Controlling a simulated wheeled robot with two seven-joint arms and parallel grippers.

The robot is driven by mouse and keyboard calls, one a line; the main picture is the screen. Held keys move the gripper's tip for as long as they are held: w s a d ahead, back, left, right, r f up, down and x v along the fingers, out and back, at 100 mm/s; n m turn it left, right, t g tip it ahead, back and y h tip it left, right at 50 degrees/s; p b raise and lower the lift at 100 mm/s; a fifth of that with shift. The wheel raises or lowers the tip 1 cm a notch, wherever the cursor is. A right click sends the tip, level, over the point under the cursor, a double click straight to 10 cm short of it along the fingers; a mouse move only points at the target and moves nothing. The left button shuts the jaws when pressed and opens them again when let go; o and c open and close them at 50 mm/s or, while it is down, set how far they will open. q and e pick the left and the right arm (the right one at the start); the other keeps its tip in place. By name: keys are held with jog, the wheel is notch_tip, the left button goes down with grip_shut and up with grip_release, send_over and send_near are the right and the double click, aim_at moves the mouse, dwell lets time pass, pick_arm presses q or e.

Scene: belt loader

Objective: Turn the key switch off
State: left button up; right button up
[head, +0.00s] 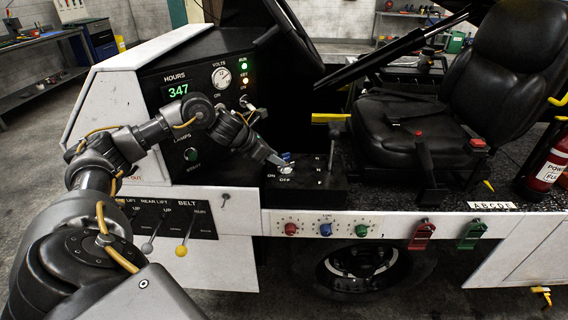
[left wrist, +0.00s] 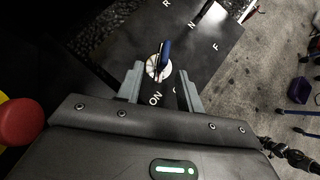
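The key switch is a round silver disc (head: 286,169) with a blue key (head: 287,156), on the black console beside the seat, with ON and OFF printed by it. In the left wrist view the blue key (left wrist: 165,51) stands up from the disc (left wrist: 156,68), just beyond and between my fingertips. My left gripper (head: 277,160) is low over the console beside the switch; its two grey fingers are apart with nothing held. The OFF label is partly hidden in the wrist view. My right gripper is not in view.
An upright panel (head: 205,85) with a green 347 hours display and lit lamps stands behind my arm. The seat (head: 440,130) is to the right. A red round knob (left wrist: 18,121) is at the left of the wrist view. Levers (head: 181,250) and coloured knobs (head: 291,229) line the front.

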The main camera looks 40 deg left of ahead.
aim_at(286, 166)
pick_arm(q)
jog(key=x, duration=0.3)
jog(key=shift+w+d+f+b, duration=0.2)
jog(key=shift+w+f+b, duration=0.05)
jog(key=shift+b, duration=0.15)
jog(key=shift+w+f, duration=0.2)
jog(key=shift+w, duration=0.05)
grip_shut()
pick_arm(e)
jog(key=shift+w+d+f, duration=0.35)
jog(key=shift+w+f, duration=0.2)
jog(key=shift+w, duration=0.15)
